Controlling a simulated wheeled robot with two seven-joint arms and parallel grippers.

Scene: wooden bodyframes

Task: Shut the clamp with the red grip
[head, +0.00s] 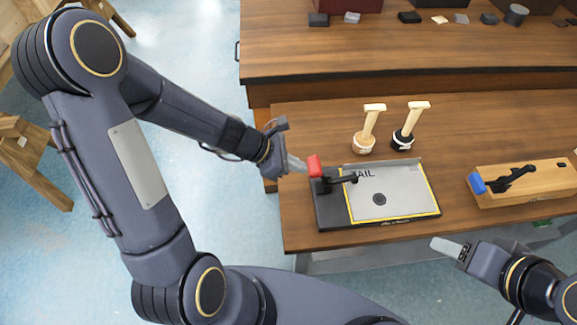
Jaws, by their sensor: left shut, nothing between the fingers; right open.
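The clamp with the red grip (315,165) is mounted at the left end of a dark base (330,209). Its black arm (344,179) reaches right over the edge of a grey plate (400,195) with a yellow border and the letters "TAIL". The red grip stands up at the clamp's left side. My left gripper (300,165) is shut and empty, its fingertips just left of the red grip; I cannot tell whether they touch it. My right gripper (440,245) is open in front of the table's front edge, right of the base; only part of its fingers shows.
A wooden block (530,184) with a blue-gripped clamp (478,184) lies to the right. Two wooden-handled stamps (369,128) (409,127) stand behind the plate. A higher bench (400,50) with small parts runs along the back. Bare table lies between plate and block.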

